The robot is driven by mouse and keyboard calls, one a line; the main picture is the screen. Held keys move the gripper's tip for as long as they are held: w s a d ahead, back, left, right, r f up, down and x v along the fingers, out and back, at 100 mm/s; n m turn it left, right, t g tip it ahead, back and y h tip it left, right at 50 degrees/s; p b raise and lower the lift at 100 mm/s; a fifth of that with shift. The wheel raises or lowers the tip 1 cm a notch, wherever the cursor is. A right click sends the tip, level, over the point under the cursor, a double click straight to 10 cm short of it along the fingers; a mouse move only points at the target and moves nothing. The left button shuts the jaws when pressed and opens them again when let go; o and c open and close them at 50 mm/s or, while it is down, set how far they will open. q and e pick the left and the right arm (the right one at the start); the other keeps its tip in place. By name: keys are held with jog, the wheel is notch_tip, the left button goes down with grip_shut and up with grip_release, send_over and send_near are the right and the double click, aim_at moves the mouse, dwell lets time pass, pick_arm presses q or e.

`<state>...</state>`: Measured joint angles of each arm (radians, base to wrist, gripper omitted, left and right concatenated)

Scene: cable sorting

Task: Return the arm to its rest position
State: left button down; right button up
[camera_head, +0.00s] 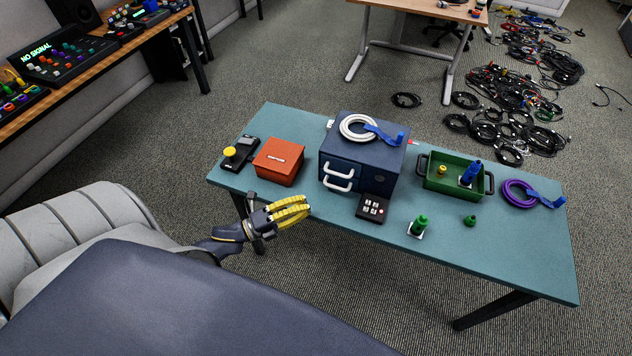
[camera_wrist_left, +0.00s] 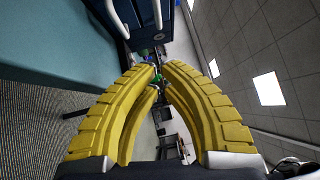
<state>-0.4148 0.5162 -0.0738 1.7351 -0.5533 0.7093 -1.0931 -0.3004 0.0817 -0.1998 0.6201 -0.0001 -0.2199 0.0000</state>
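My left gripper (camera_head: 307,207) is at the front left edge of the table in the head view, with its arm coming in from the left. Its yellow fingers point right, in front of the blue drawer box and the orange box. In the left wrist view its fingers (camera_wrist_left: 161,68) curve in until the tips almost meet, and nothing is held between them. Small green and dark things show far beyond the tips. My right gripper is not in view.
The teal table (camera_head: 480,262) bears an orange box (camera_head: 279,162), a blue drawer box (camera_head: 362,152) with a white cable (camera_head: 353,127), a keypad (camera_head: 372,207), a green tray (camera_head: 450,188), a purple cable (camera_head: 520,193) and green pieces (camera_head: 419,224). Open floor (camera_head: 300,265) lies in front.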

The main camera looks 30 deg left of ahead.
pick_arm(q)
jog(key=s+a+n+g+y, duration=0.2)
jog(key=s+n+g+y, duration=0.7)
jog(key=s+n+y, duration=0.75)
jog(key=d+f+n+g+h, duration=0.1)
jog(key=d+f+n+h, duration=0.15)
jog(key=f, duration=1.45)
jog(key=d+f+n+g+h, duration=0.1)
jog(key=d+f+g+h, duration=0.15)
jog(key=f, duration=1.35)
jog(key=s+f+n+g, duration=0.2)
jog(key=s+f, duration=1.7)
jog(key=s, duration=0.2)
jog(key=shift+d+f+h, duration=0.25)
jog(key=shift+d+h, duration=0.1)
jog(key=shift+d, duration=0.1)
jog(key=shift+s, duration=0.1)
